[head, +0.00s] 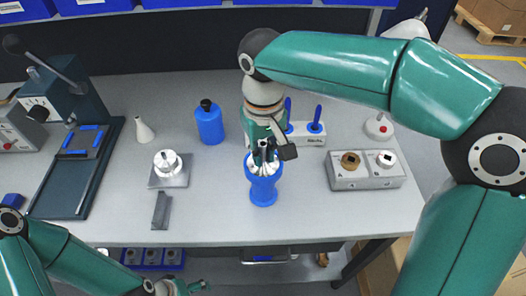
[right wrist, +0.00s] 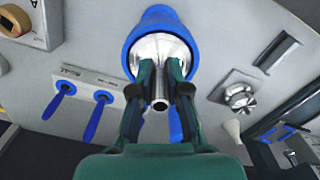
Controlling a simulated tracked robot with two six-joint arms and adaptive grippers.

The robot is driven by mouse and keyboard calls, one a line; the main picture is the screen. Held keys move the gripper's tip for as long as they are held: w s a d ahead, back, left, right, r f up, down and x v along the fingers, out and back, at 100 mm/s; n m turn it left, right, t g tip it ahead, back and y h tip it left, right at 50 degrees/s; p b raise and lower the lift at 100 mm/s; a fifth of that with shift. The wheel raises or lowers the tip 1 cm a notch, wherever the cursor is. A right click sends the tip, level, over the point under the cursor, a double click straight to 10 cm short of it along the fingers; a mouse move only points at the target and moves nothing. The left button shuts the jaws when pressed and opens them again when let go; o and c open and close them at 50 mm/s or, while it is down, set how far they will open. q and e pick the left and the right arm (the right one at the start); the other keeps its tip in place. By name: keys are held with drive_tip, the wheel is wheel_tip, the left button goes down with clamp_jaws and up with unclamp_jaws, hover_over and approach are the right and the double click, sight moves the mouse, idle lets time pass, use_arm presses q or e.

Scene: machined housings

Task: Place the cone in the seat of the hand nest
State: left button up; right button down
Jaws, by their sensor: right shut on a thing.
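The silver cone (right wrist: 152,50) is in my right gripper (right wrist: 160,88), its wide end toward the blue hand nest (right wrist: 155,17) and its narrow tube end toward the wrist camera. In the head view my right gripper (head: 263,152) is shut on the cone over the hand nest (head: 264,190), which stands upright near the bench's front. The cone's wide end lies within the outline of the nest's blue rim. The fingers hide part of it, and I cannot tell whether it touches the seat. My left gripper (head: 188,287) is partly cut off at the bottom edge.
A blue bottle (head: 209,124), a white cone-shaped piece (head: 144,131) and a knobbed metal block (head: 168,170) stand to the left. A blue-handled tool rack (head: 311,138) and a grey two-seat block (head: 367,180) are right. Bare bench lies between the nest and the grey block.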

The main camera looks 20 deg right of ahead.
sight(264, 144)
drive_tip(key=c, duration=1.1)
unclamp_jaws()
drive_tip(key=shift+f, duration=0.1)
drive_tip(key=shift+c, duration=0.2)
drive_tip(key=shift+r, duration=0.2)
wheel_tip(264, 144, up, 12)
drive_tip(key=shift+f+p, duration=0.1)
drive_tip(key=shift+p, duration=0.7)
